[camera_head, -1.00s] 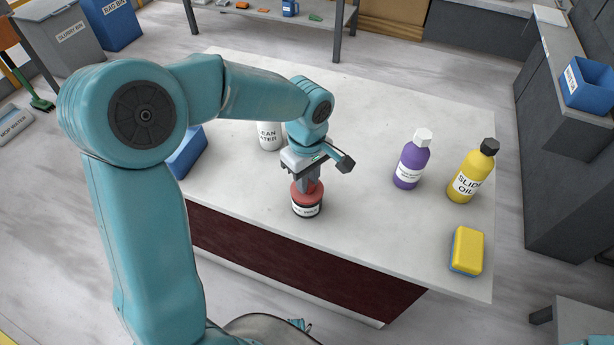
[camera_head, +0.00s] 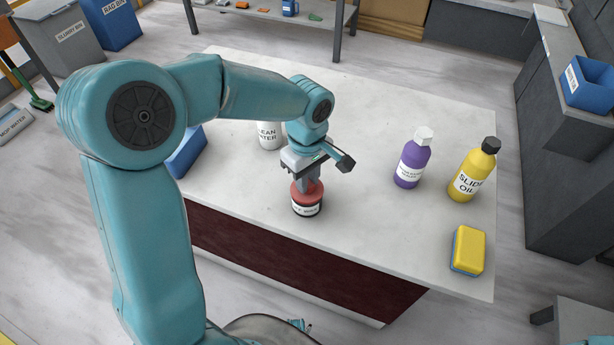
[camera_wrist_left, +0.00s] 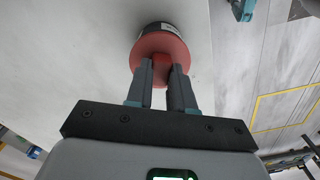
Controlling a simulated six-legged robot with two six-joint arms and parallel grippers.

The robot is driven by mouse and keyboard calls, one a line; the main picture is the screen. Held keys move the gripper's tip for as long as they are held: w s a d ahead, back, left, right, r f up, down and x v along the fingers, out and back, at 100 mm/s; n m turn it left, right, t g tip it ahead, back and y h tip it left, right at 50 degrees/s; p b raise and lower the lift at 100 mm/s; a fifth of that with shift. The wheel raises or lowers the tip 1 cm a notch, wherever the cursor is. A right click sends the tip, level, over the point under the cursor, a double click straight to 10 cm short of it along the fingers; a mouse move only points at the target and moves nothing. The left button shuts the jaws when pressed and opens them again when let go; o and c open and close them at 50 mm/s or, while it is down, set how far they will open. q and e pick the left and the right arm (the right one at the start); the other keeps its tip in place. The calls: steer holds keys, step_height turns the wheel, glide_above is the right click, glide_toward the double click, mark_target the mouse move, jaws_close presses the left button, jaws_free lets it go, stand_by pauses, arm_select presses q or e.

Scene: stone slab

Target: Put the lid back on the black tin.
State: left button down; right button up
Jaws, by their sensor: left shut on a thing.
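The black tin (camera_head: 306,209) with a white label stands upright on the slab near its front edge. The red lid (camera_head: 298,197) sits on top of the tin, and any small gap between them cannot be told. My left gripper (camera_head: 308,186) points down from above and is shut on the lid's knob. In the left wrist view the gripper (camera_wrist_left: 161,76) has its fingers on either side of the knob of the red lid (camera_wrist_left: 160,46), with the dark tin (camera_wrist_left: 158,27) behind it. My right gripper is not in view.
On the slab (camera_head: 370,130) stand a purple bottle (camera_head: 411,165), a yellow slide oil bottle (camera_head: 470,175) and a white container (camera_head: 269,136). A yellow and blue sponge (camera_head: 468,250) lies at the front right. A blue box (camera_head: 186,153) is at the left. The slab around the tin is clear.

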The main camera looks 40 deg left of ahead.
arm_select(q)
steer(key=shift+c, duration=2.2)
jaws_free()
steer(key=shift+r+p, duration=2.65)
steer(key=shift+r, duration=0.85)
jaws_close()
